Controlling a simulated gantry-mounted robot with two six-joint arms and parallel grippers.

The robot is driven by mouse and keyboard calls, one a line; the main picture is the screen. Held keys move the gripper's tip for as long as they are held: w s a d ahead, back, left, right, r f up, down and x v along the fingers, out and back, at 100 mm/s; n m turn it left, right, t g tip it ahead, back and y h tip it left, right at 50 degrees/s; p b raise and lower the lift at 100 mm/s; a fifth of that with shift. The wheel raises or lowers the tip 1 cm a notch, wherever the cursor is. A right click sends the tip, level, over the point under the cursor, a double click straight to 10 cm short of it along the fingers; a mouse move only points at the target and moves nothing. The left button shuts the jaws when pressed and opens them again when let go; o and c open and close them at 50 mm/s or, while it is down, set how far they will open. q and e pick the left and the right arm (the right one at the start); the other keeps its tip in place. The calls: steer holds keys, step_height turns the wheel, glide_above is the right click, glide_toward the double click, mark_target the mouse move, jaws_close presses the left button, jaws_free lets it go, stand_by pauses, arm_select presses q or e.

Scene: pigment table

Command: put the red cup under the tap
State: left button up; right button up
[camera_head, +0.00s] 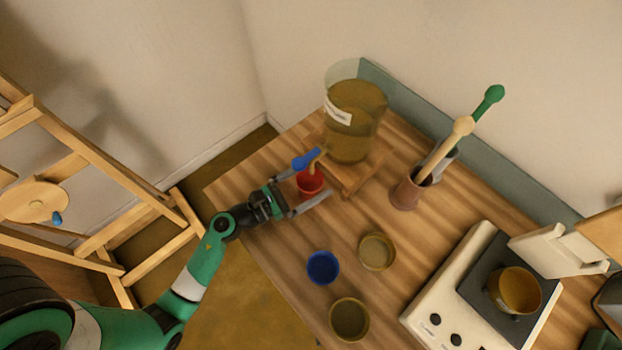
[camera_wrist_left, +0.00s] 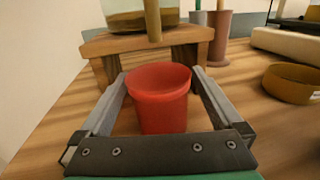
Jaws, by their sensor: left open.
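The red cup (camera_head: 310,184) stands upright on the wooden table, just in front of the small wooden stand. The tap (camera_head: 313,161), with a blue handle, comes out of the large glass jar (camera_head: 352,118) on the stand and reaches over the cup's area in the head view. In the left wrist view the red cup (camera_wrist_left: 160,97) sits between the fingers of my left gripper, with the tap's spout (camera_wrist_left: 153,20) above and behind it. My left gripper (camera_head: 311,196) is open around the cup; thin gaps show beside it. My right gripper is not in view.
A blue cup (camera_head: 323,267) and two olive-brown cups, one here (camera_head: 377,251), stand at the table's front. A brown pot (camera_head: 408,192) with long-handled tools stands right of the stand. A white appliance (camera_head: 470,290) holding a yellow-brown bowl (camera_head: 514,291) is at the right.

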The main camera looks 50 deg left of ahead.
arm_select(q)
steer(key=s, duration=0.3)
steer(key=s+a, duration=0.1)
steer(key=s, duration=0.6)
steer(key=shift+s+a, duration=0.1)
steer(key=shift+a, duration=0.3)
steer(key=shift+s, duration=0.85)
steer(key=shift+r, duration=0.1)
